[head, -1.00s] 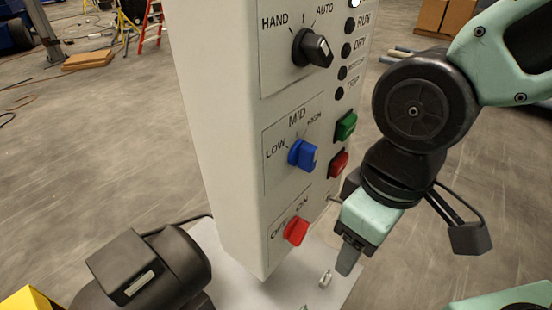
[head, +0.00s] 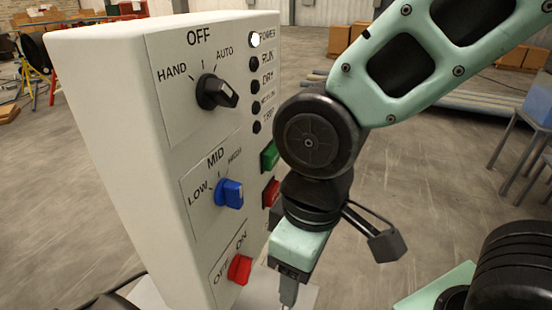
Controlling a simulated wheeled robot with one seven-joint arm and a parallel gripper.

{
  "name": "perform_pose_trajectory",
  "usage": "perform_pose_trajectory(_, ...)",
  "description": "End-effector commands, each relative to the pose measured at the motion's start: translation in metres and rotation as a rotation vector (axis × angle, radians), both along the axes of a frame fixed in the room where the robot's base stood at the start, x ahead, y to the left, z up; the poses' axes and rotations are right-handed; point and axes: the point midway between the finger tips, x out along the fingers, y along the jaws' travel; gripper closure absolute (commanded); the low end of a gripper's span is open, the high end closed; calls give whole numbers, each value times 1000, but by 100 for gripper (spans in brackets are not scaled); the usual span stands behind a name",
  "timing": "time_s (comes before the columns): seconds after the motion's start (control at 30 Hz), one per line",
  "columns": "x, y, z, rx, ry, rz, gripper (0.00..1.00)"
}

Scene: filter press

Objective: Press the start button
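The white control panel (head: 110,120) stands at the left of the head view. A green button (head: 269,157) sits on its right side, above a red button (head: 271,192). Neither button carries a label I can read, so I cannot tell from lettering which is start. My gripper (head: 287,290) hangs low in front of the panel's right edge, below both buttons and pointing down. Its fingers are small and seen edge-on, so their opening does not show. My wrist is close to the right of the buttons.
The panel also has a black selector knob (head: 217,92), a blue knob (head: 229,193) and a red switch (head: 239,269). The top lamp (head: 255,40) is lit white beside POWER. Cardboard boxes (head: 345,40) stand far back. Grey floor lies open between.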

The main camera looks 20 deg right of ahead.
Motion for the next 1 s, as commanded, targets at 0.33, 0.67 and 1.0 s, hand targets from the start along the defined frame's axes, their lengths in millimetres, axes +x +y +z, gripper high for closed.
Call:
perform_pose_trajectory(0.33, 0, 0, 0, 0, 0, 0, 66)
perform_pose_trajectory(0.67, 0, 0, 0, 0, 0, 0, 100)
perform_pose_trajectory(1.0, 0, 0, 0, 0, 0, 0, 100)
